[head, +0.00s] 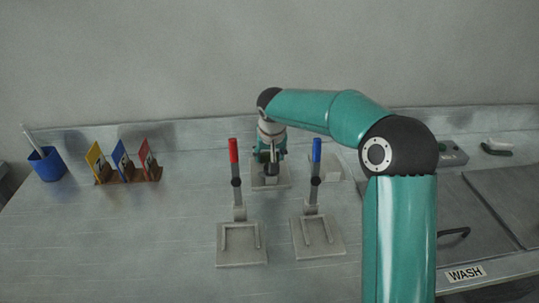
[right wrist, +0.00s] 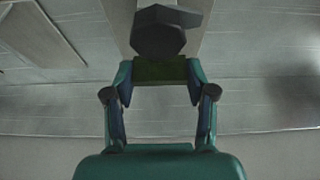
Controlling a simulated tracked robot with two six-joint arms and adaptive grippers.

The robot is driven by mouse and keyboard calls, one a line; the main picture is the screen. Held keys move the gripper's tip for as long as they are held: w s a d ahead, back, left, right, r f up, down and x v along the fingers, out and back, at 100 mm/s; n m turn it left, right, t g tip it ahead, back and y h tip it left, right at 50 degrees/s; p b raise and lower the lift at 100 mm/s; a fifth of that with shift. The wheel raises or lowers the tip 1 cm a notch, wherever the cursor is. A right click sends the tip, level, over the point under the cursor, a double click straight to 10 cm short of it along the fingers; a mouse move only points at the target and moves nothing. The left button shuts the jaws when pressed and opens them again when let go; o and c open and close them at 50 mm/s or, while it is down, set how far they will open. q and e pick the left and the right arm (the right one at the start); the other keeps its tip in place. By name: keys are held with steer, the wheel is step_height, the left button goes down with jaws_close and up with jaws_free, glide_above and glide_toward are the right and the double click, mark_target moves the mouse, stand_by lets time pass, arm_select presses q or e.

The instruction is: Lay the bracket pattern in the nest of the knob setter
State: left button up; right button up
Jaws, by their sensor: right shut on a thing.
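My right gripper (head: 271,166) is over a third lever stand (head: 270,182) at the back middle of the bench. In the right wrist view its fingers (right wrist: 160,85) are closed on an olive-green handle (right wrist: 160,71), with a dark faceted collar (right wrist: 158,40) just beyond it. Two similar stands are in front: one with a red handle (head: 233,151), one with a blue handle (head: 317,151). Their pale plates with raised rails, left (head: 241,257) and right (head: 333,247), look empty. I cannot tell which stand is the knob setter. I cannot pick out the bracket pattern. My left gripper is out of view.
A blue cup (head: 47,165) and a brown rack (head: 128,176) with yellow, blue and red cards stand at the left. A pale block (head: 332,171) is behind the blue-handled stand. A WASH label (head: 466,274) is at the right front. The left front bench is clear.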

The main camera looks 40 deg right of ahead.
steer(key=shift+f+b, duration=1.85)
steer(key=shift+f, duration=0.15)
steer(key=o, duration=1.1)
steer(key=shift+r, duration=0.1)
steer(key=v, duration=1.1)
steer(key=shift+s+a+r, duration=0.1)
steer(key=shift+r, duration=0.25)
